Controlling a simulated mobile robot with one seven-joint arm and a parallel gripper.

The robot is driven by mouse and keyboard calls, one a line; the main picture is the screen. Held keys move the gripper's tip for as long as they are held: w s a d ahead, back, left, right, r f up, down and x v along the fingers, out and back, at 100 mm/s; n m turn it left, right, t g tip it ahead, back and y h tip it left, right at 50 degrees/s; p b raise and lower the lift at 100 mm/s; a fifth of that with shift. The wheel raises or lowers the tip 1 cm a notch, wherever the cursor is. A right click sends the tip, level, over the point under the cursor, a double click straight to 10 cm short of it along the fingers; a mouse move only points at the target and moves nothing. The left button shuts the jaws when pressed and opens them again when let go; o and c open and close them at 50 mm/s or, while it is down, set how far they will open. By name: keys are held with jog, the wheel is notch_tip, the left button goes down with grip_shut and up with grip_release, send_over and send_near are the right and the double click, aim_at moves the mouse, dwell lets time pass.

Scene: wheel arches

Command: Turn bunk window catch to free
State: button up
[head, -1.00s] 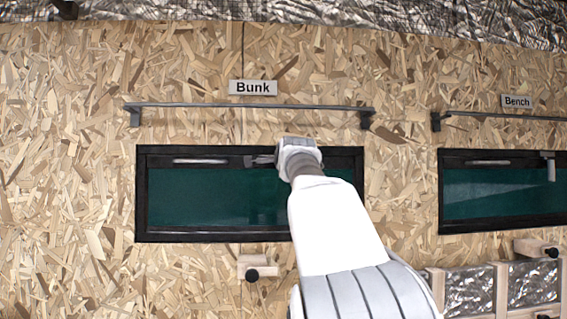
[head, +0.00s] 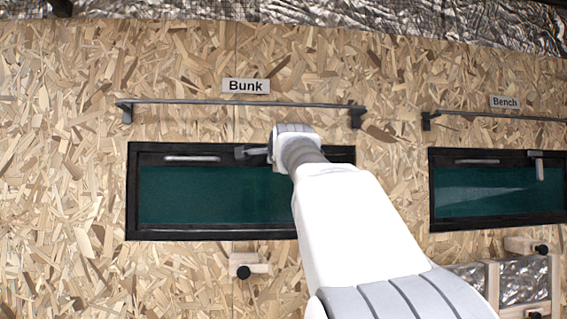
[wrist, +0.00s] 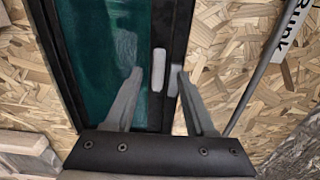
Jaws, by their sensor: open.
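The bunk window (head: 180,236) is a dark frame with green glass under the "Bunk" sign. Its grey catch (head: 241,152) is on the top rail and partly hidden by my gripper (head: 268,152). No lever hangs down from it in the head view. In the wrist view my gripper (wrist: 158,72) is open, its two fingers spread at the top rail. A pale bar (wrist: 158,72) lies between the fingertips, apart from the left one; I cannot tell whether it is the catch lever or the handle. A grey plate (wrist: 177,72) is partly behind the right finger.
A pale handle (head: 192,158) is left of the catch. A metal rail (head: 220,103) runs above the window, below the sign (head: 246,86). A wooden block with a black knob (head: 244,271) sits below. The bench window (head: 500,226) at right has its lever pointing down.

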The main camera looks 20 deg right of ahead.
jog(key=s+a+b, duration=0.2)
jog(key=s+b, duration=0.5)
jog(key=s, duration=0.5)
jog(key=shift+a+b, duration=0.2)
jog(key=shift+b, duration=0.2)
jog(key=s+f+n+g+y, duration=0.1)
jog(key=s+f+n+g, duration=0.2)
jog(key=f, duration=0.7)
jog(key=s+f+n+g+y, duration=0.15)
jog(key=f+n, duration=0.35)
jog(key=f, duration=0.5)
jog(key=s+a+f+n+g, duration=0.2)
jog(key=s+f+n, duration=0.2)
jog(key=s+f, duration=0.3)
jog(key=s+a+f+n+g, duration=0.2)
jog(key=s+f, duration=0.5)
jog(key=f, duration=0.8)
jog(key=s+a+f+n+g, duration=0.2)
jog(key=s+f+n, duration=0.4)
jog(key=f, duration=0.5)
jog(key=shift+s+g+y, duration=0.45)
jog(key=shift+s+g, duration=0.3)
jog(key=shift+s, duration=0.35)
